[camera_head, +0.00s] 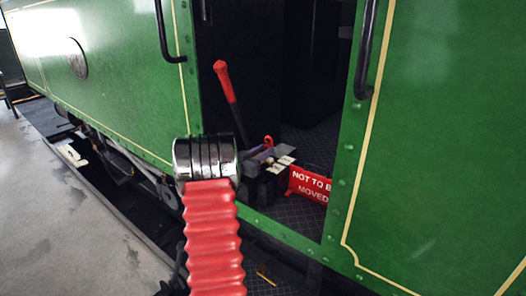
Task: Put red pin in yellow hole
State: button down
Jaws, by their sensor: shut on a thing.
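My gripper (263,153) is small in the head view, just right of my arm's shiny metal joint, in the open doorway of the green tram. It is shut on the red pin (268,140), whose red ring-like top shows above the jaws. The pin's lower part is hidden. Dark blocks (266,188) with pale tops stand directly below and beside the gripper; I cannot tell whether the pin touches them. I cannot make out a yellow hole; my arm and gripper cover part of this area.
A tall lever with a red handle (225,80) rises behind the gripper. A red sign (309,185) reading "NOT TO B… MOVED" is right of the blocks. Black handrails (366,50) flank the doorway. Dark patterned floor (290,212) is clear in front of the sign.

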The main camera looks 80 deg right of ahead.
jog(key=shift+f, duration=0.1)
jog(key=c, duration=1.4)
grip_release()
jog(key=v, duration=1.3)
jog(key=shift+w+a, duration=0.2)
jog(key=shift+a, duration=0.15)
